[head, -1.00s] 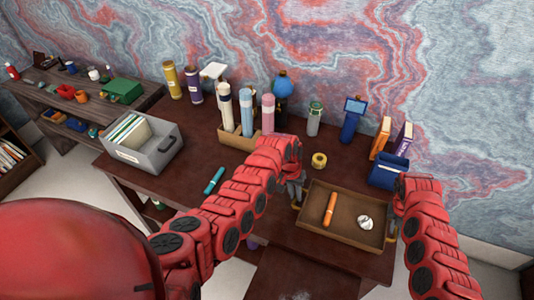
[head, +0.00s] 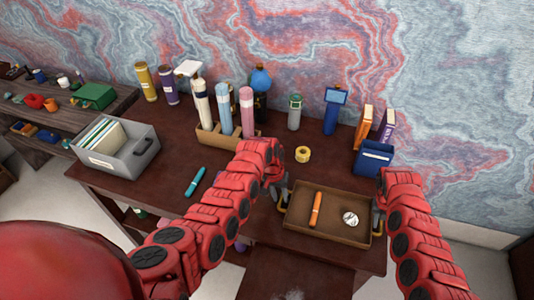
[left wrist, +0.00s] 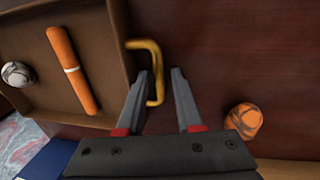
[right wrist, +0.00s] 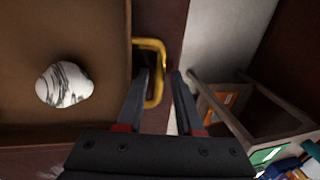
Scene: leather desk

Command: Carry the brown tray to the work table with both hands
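The brown tray (head: 335,231) lies flat on the dark red-brown desk (head: 150,192), near its front right part. It holds an orange marker (head: 316,209) and a white, grey-veined ball (head: 350,218). My left gripper (left wrist: 160,78) is open, its fingers on either side of the tray's left yellow handle (left wrist: 158,85). My right gripper (right wrist: 160,75) is open in the same way, with the right yellow handle (right wrist: 160,75) between its fingers. Gaps show beside both handle bars. I cannot tell which surface is the work table.
An orange patterned object (left wrist: 243,120) is near my left gripper. Several bottles and tubes, and a grey file box (head: 130,158), stand further left. A wooden bench (head: 60,118) is at the far left.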

